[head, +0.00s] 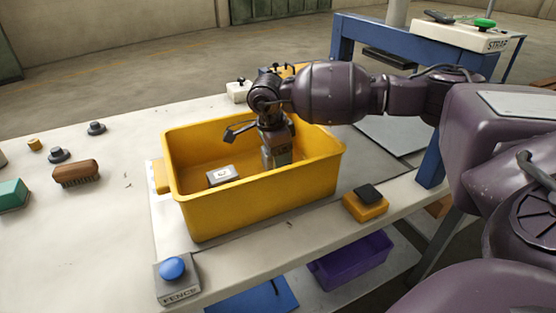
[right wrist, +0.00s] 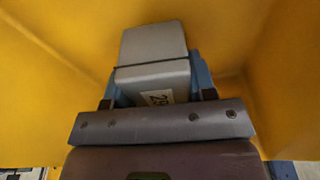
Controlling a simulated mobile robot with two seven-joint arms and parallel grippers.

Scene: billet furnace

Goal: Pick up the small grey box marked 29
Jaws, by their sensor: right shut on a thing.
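A yellow bin (head: 250,195) stands on the pale table. My right gripper (head: 277,152) reaches down into its right part, shut on a small grey box. In the right wrist view this grey box (right wrist: 152,78) sits between the fingers, with a white label that appears to read 29. The right gripper (right wrist: 155,98) also shows there, with yellow bin walls around it. I cannot tell whether the held box touches the bin floor. A second grey box (head: 223,176) with a white label lies in the bin, left of the gripper; its number is too small to read. My left gripper is not in view.
A blue FENCE button (head: 172,268) stands at the front edge, and a yellow block with a black top (head: 366,203) right of the bin. A brown brush (head: 76,173) and a green block (head: 12,194) lie left. A blue frame (head: 343,48) stands behind.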

